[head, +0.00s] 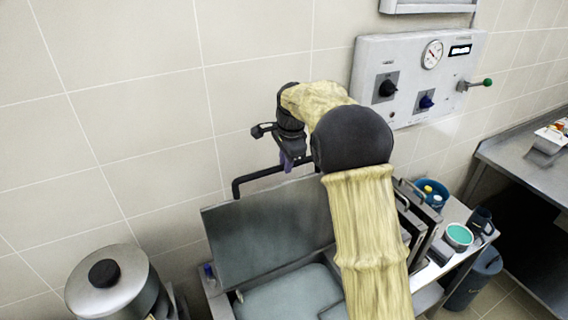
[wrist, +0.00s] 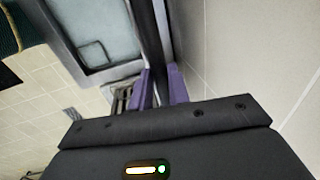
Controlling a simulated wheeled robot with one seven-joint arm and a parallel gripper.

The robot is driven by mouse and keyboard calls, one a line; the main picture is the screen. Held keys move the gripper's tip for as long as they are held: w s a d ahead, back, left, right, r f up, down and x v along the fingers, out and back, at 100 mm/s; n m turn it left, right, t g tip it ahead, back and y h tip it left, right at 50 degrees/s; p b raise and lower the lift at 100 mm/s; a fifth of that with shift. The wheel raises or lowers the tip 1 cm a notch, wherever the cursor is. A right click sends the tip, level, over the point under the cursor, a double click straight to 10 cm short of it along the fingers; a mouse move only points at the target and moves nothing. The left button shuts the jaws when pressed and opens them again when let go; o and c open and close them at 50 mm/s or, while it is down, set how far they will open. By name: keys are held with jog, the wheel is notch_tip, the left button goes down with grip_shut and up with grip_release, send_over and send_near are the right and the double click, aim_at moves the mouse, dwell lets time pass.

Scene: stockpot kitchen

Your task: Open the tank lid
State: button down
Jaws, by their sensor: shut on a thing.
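The tank lid (head: 260,235) is a flat grey metal panel. It stands raised and steeply tilted near the tiled wall, at the back of the tank (head: 295,293), whose pale inside shows below it. A black bar handle (head: 237,188) runs along above the lid's top edge. My gripper (head: 287,163) is at the right part of this bar, its purple fingers partly hidden by my arm. In the wrist view the purple fingers (wrist: 161,88) are shut around the dark handle bar (wrist: 148,40). The open tank (wrist: 92,30) shows there at upper left.
A steel pot with a black knob (head: 107,285) stands at lower left. A control panel (head: 415,78) with a gauge, knobs and a green-tipped lever is on the wall at right. A side shelf holds a teal-topped tub (head: 459,236) and a blue container (head: 432,193). A counter (head: 530,160) is at far right.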

jog(key=s+d+f+t+b, duration=0.1)
jog(key=s+d+b, duration=0.4)
jog(key=s+b, duration=0.6)
jog(key=shift+s+f+t+y+b, duration=0.35)
jog(key=shift+s+f+y, duration=0.1)
jog(key=shift+s, duration=0.3)
jog(key=shift+d, duration=0.1)
jog(key=c, duration=1.3)
grip_release()
jog(key=shift+w, duration=0.1)
jog(key=shift+r, duration=0.15)
jog(key=b+v, duration=0.1)
jog(key=v, duration=1.6)
jog(key=shift+r, duration=0.1)
